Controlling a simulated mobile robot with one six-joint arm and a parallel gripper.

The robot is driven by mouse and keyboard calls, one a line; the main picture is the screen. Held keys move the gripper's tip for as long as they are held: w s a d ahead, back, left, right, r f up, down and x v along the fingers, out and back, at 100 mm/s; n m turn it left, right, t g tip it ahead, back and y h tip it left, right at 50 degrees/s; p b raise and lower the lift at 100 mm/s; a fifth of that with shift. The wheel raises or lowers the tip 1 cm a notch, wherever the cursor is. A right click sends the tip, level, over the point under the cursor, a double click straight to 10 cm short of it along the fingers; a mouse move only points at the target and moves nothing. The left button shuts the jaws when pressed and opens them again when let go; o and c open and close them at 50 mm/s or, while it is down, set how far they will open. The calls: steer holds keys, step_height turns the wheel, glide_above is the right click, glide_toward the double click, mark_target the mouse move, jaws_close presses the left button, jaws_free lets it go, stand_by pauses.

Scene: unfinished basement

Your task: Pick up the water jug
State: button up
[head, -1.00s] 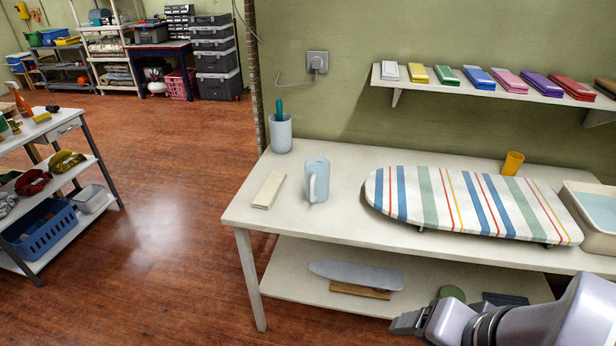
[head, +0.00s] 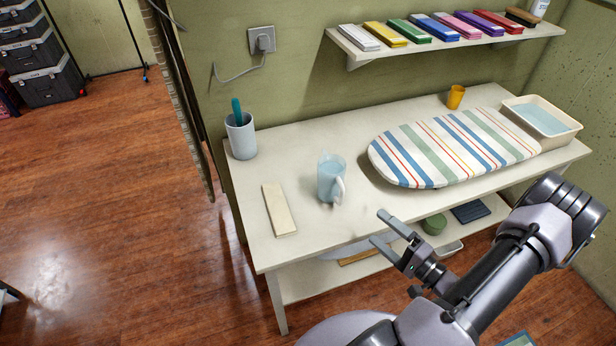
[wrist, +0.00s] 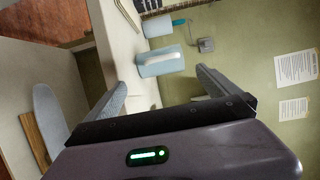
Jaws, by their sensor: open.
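The water jug (head: 329,178) is a light blue, translucent jug with a white handle on its right side. It stands upright on the white table (head: 300,235), left of the ironing board. My gripper (head: 382,228) is open and empty, in front of the table's front edge and to the right of the jug, apart from it. In the wrist view the jug (wrist: 158,64) appears sideways beyond the open fingers, roughly between them. My gripper (wrist: 160,90) frames it there from a distance.
A striped ironing board (head: 450,147) lies right of the jug. A pale wooden strip (head: 279,209) lies to its left, and a cup with a teal-handled item (head: 241,140) stands behind left. A yellow cup (head: 455,97) and a water-filled tray (head: 541,120) stand farther right. A shelf (head: 350,47) hangs above.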

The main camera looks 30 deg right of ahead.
steer(key=b, duration=0.2)
glide_toward(332, 181)
step_height(332, 181, down, 4)
steer(key=shift+s+d+r, duration=0.1)
steer(key=w+b, duration=0.1)
steer(key=w, duration=0.4)
steer(key=shift+w+r, duration=0.1)
steer(key=shift+w, duration=0.2)
steer(key=c, duration=1.8)
steer(key=shift+r, duration=0.15)
